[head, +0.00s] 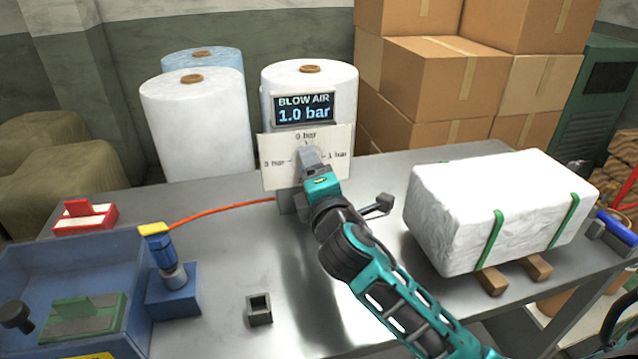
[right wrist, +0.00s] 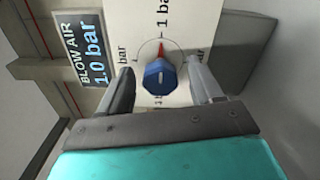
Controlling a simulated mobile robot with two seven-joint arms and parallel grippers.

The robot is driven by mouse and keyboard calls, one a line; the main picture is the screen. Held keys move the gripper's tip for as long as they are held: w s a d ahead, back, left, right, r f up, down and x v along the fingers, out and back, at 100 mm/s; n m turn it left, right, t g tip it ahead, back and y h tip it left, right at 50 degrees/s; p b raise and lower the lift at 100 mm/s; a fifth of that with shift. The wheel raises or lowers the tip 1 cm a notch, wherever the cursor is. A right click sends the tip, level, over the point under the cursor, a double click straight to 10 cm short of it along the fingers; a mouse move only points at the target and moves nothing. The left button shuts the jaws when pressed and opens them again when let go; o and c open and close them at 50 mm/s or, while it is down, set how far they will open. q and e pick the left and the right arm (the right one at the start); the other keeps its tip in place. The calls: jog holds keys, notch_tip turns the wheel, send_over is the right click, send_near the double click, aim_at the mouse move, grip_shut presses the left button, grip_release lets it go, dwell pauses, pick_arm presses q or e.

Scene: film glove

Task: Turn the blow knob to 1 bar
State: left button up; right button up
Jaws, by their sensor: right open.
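The blow knob (right wrist: 158,77) is blue with a red pointer, on a white dial plate (head: 275,172). In the right wrist view its pointer aims at the "1 bar" label. The display (head: 304,108) above the plate reads "BLOW AIR 1.0 bar". My right gripper (head: 308,160) is at the dial plate and hides the knob in the head view. In the right wrist view the open fingers of the right gripper (right wrist: 160,78) stand on either side of the knob, with gaps showing. My left gripper is not in view.
A white wrapped block (head: 500,210) with green straps lies right of my right arm. A blue bin (head: 60,260), a blue-and-yellow tool (head: 165,250) with an orange hose and a small grey holder (head: 259,310) are on the left and front of the metal table.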

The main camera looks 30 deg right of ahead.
jog(key=b+v, duration=0.1)
jog(key=v, duration=1.1)
jog(key=shift+s, duration=0.3)
